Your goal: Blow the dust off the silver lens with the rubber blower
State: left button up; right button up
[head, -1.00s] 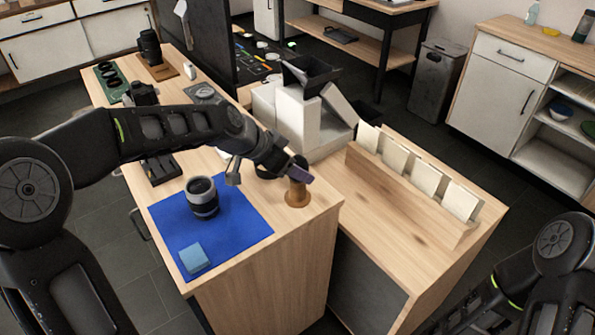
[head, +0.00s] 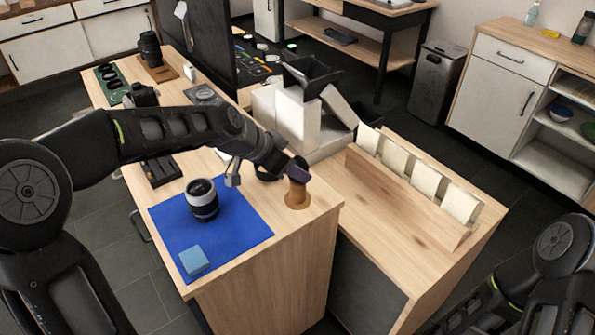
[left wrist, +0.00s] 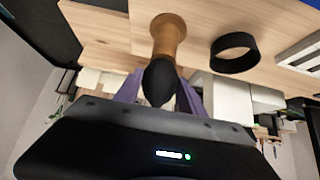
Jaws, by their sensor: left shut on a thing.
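The silver lens (head: 202,199) stands upright on a blue mat (head: 240,222) at the front of the wooden table; it has dark bands. The black rubber blower (left wrist: 159,82) sits at a wooden stand (head: 297,194) near the table's right corner; the stand also shows in the left wrist view (left wrist: 168,38). My left gripper (head: 298,171) is shut on the blower's bulb, its purple fingers (left wrist: 160,92) on either side. The fingers and wrist partly hide the blower in the head view. My right gripper is out of view.
A black ring (left wrist: 234,52) lies near the stand. White boxes (head: 297,118) stand behind my left wrist. A rack of white cards (head: 425,178) is on the right bench. Another black lens (head: 150,48) stands at the back.

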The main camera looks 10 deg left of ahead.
pick_arm(q)
jog(key=shift+r+p, duration=2.3)
jog(key=shift+r, duration=1.85)
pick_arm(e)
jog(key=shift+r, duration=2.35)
